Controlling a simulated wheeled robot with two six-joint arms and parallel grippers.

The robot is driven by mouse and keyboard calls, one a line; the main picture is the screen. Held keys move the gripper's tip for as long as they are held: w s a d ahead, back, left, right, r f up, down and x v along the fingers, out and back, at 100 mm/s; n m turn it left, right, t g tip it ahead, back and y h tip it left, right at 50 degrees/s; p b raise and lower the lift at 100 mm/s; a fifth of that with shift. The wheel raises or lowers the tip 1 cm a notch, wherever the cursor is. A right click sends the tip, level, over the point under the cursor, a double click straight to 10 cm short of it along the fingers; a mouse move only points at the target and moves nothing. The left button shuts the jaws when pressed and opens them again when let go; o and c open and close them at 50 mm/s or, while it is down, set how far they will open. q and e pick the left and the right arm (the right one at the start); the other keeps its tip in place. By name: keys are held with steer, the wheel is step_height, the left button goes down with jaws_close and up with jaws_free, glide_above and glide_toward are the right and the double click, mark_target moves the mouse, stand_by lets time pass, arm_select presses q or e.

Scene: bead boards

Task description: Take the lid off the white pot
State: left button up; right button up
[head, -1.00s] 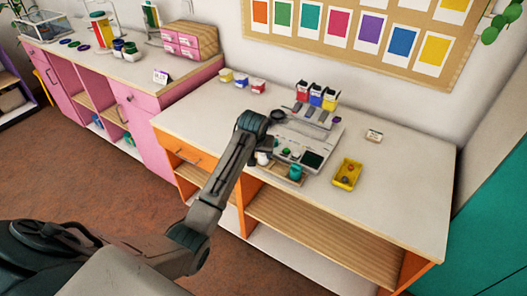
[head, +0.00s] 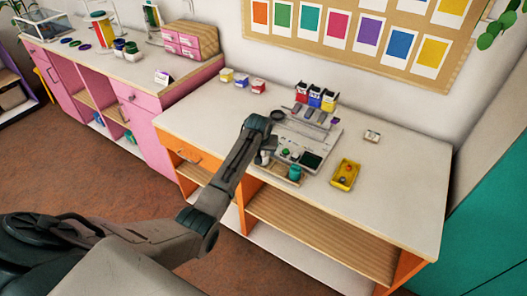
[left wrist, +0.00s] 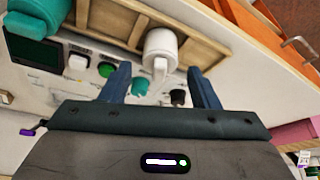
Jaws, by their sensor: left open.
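The white pot (left wrist: 160,42) sits in a wooden tray (left wrist: 112,20) in the left wrist view. A white part juts from it toward my left gripper; I cannot tell where the lid meets the body. In the head view the white pot (head: 265,157) is small and partly covered by my arm. My left gripper (left wrist: 160,88) is open, its two dark blue fingers spread on either side of the line to the pot, with nothing between them that I can see held. My right gripper is not in view.
A teal pot (head: 295,172) stands in the same tray. A grey panel (head: 325,143) with buttons and a dark screen lies behind. A yellow bin (head: 345,174) is to the right, and several coloured containers stand at the back. The right of the tabletop (head: 405,190) is mostly clear.

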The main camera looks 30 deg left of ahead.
arm_select(q)
steer(key=shift+w+f, duration=0.25)
steer(key=shift+f, duration=0.4)
steer(key=shift+s, duration=0.1)
jaws_close()
steer(key=shift+r, duration=0.1)
